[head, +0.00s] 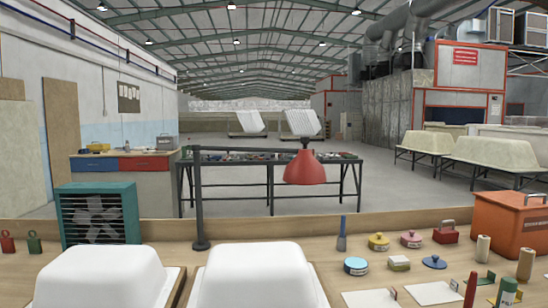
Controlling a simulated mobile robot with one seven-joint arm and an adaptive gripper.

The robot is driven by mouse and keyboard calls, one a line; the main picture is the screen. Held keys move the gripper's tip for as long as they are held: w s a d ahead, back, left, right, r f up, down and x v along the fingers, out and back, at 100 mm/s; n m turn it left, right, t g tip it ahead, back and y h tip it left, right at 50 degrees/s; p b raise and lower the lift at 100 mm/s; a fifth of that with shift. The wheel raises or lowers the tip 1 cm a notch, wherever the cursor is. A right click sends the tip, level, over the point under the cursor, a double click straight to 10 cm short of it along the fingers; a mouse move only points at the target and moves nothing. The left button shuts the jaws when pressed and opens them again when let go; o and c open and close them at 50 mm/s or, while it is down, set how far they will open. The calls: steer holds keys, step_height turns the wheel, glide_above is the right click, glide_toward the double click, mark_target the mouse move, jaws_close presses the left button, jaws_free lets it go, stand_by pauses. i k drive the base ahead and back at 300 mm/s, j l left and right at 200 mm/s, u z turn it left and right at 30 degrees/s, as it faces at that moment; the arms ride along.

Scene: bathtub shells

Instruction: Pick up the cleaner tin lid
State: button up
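A flat dark blue lid with a small knob (434,262) lies on the wooden bench, right of centre. It looks like a tin lid, but I cannot read any label to tell whether it is the cleaner tin's. A round blue tin with a pale top (356,267) stands to its left. A yellow round tin with a raised top (378,242) and a pink one (411,240) stand behind. My gripper is not in view.
Two white tub shells (101,279) (258,277) fill the bench's front left. An orange toolbox (510,224), rollers (483,248) and bottles crowd the right. White sheets (432,292) lie in front of the lid.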

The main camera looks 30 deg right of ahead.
mark_target(433, 262)
steer(key=z, duration=1.4)
